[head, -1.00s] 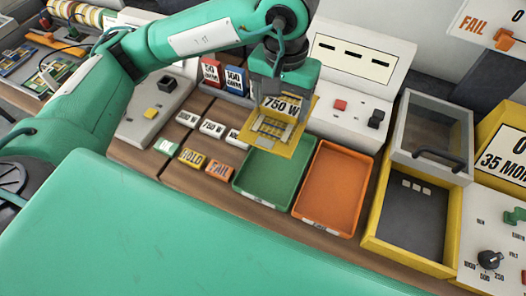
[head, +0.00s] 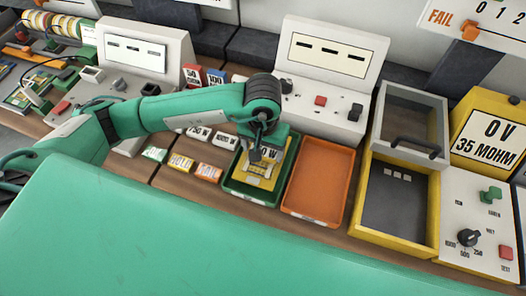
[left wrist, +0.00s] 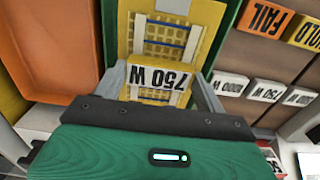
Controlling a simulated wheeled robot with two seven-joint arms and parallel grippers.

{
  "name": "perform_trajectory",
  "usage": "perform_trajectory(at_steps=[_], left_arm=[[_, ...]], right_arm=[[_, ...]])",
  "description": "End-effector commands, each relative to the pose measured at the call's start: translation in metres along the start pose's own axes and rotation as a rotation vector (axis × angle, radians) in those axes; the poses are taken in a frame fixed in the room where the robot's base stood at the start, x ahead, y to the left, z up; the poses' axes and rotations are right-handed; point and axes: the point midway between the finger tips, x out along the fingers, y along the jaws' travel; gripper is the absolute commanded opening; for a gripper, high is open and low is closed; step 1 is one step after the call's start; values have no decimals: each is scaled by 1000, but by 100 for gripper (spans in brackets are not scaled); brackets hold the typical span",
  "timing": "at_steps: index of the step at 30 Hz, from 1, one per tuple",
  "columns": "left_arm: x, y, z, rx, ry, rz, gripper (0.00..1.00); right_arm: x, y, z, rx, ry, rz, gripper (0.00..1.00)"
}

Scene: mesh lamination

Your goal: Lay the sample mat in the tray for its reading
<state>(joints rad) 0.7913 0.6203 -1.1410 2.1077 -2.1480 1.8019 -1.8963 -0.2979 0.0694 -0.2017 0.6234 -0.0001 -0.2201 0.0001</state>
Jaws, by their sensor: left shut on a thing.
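The sample mat (head: 256,180) is yellow with a grid pattern and a white 750 W label. It is inside the outline of the green tray (head: 234,190) in the head view; whether it touches the tray floor I cannot tell. My left gripper (head: 257,155) is shut on the mat at its labelled end. The gripper hides part of the mat in the head view. My right gripper is out of view.
An empty orange tray (head: 318,182) stands right of the green one. A yellow-framed box (head: 395,205) with a raised lid is further right. HOLD (head: 181,163) and FAIL (head: 208,172) blocks and several wattage blocks lie to the left. A meter (head: 484,138) reads 0 V, 35 MOHM.

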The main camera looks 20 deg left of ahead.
Motion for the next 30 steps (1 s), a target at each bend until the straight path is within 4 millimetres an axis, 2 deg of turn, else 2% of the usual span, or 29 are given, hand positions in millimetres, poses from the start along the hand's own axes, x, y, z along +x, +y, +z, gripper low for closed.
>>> perform_trajectory(at_steps=[6, 18, 19, 22, 30], left_arm=[[28, 0, 1, -1, -3, 1, 46], [34, 0, 0, 0, 0, 1, 46], [32, 0, 0, 0, -1, 1, 76], [32, 0, 0, 0, -1, 1, 94], [32, 0, 0, 0, -1, 1, 94]], right_arm=[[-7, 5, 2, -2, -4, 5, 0], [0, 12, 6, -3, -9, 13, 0], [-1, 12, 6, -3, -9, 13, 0], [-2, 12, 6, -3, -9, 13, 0], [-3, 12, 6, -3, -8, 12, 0]])
